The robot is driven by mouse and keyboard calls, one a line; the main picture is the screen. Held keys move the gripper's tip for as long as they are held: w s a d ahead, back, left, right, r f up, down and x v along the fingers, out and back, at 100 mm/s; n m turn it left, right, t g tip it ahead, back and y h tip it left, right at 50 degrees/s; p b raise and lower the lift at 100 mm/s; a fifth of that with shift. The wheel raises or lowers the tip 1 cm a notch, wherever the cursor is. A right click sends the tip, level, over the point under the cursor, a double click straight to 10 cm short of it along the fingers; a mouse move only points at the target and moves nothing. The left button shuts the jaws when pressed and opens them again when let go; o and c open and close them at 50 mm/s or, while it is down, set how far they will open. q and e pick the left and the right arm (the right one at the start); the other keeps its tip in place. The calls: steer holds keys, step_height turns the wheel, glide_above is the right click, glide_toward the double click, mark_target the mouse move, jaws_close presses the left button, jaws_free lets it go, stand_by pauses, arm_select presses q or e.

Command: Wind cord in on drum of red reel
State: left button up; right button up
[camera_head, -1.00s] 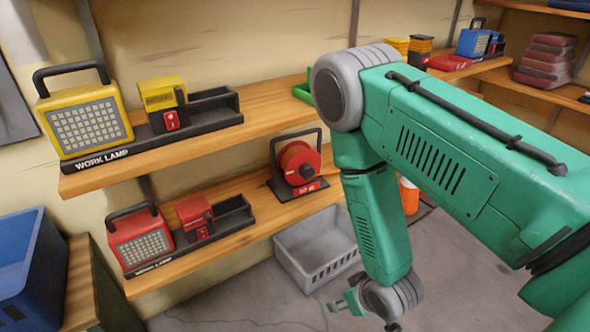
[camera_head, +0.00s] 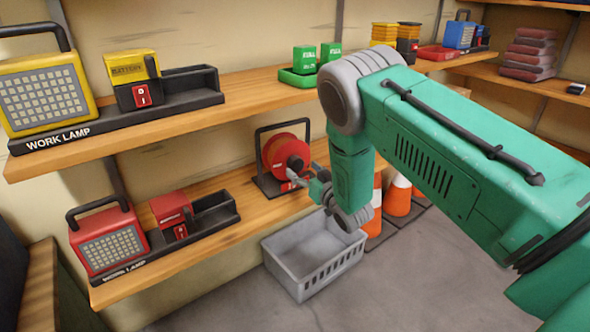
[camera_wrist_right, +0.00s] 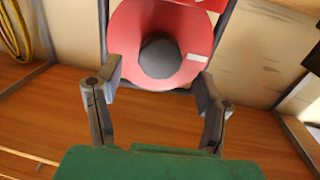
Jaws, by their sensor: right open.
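The red reel (camera_head: 285,150) stands upright in a black frame on the lower wooden shelf. In the right wrist view the reel's red face (camera_wrist_right: 127,35) fills the top middle, with a round dark knob or hub (camera_wrist_right: 159,56) on it. My right gripper (camera_head: 303,179) is just in front of the reel's lower right side. In the wrist view its open fingers (camera_wrist_right: 158,80) stand to either side of the dark knob, with nothing held between them. I cannot make out the cord's loose end. My left gripper is out of view.
A grey crate (camera_head: 312,258) stands on the floor below the reel. Orange cones (camera_head: 398,196) stand right of it. A red work lamp (camera_head: 107,239) shares the lower shelf (camera_head: 215,222). The upper shelf (camera_head: 240,98) overhangs with a yellow lamp (camera_head: 43,90) and green boxes (camera_head: 304,60).

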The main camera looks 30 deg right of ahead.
mark_target(299, 166)
steer(key=w, duration=0.2)
steer(key=w+b, duration=0.1)
steer(key=w, duration=0.1)
steer(key=shift+d+f, duration=0.15)
steer(key=shift+d, duration=0.05)
steer(key=shift+w, duration=0.35)
steer(key=c, duration=1.2)
steer(key=shift+o, duration=0.2)
